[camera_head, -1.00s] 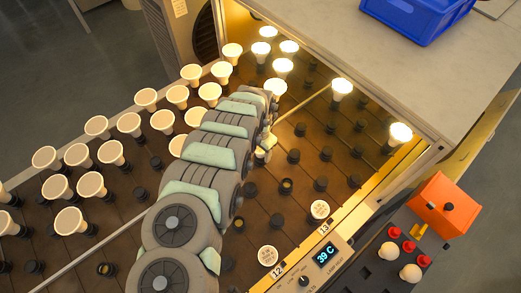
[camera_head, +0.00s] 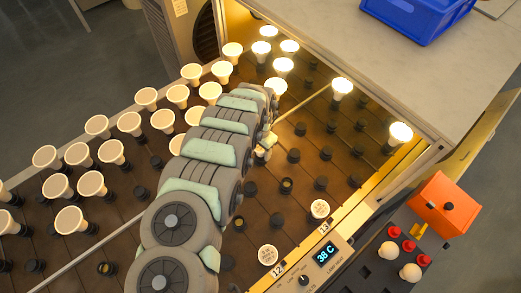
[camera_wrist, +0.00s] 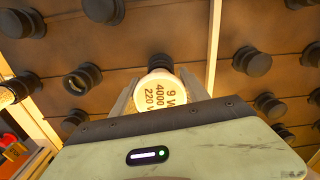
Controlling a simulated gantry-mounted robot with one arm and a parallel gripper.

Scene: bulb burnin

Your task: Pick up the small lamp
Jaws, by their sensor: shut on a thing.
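In the wrist view, a small round white lamp (camera_wrist: 163,98) sits between the two fingers of my gripper (camera_wrist: 158,84), printed "9 W", "4000" and "220 V". My gripper is shut on it. A black socket (camera_wrist: 159,62) shows directly behind the lamp; I cannot tell whether the lamp is seated in it or just clear of it. In the head view my gripper (camera_head: 266,146) is mostly hidden by my arm, over the dark socket board (camera_head: 225,250), and the held lamp is hard to make out there.
Lit lamps (camera_head: 342,87) stand along the back and right. Unlit white reflector lamps (camera_head: 92,184) fill the left. Two lamps marked 12 (camera_head: 268,255) and 13 (camera_head: 320,209) sit near the front rail. A display (camera_head: 325,253) reads 38 C. An orange box (camera_head: 442,205) and blue crate (camera_head: 418,18) stand right.

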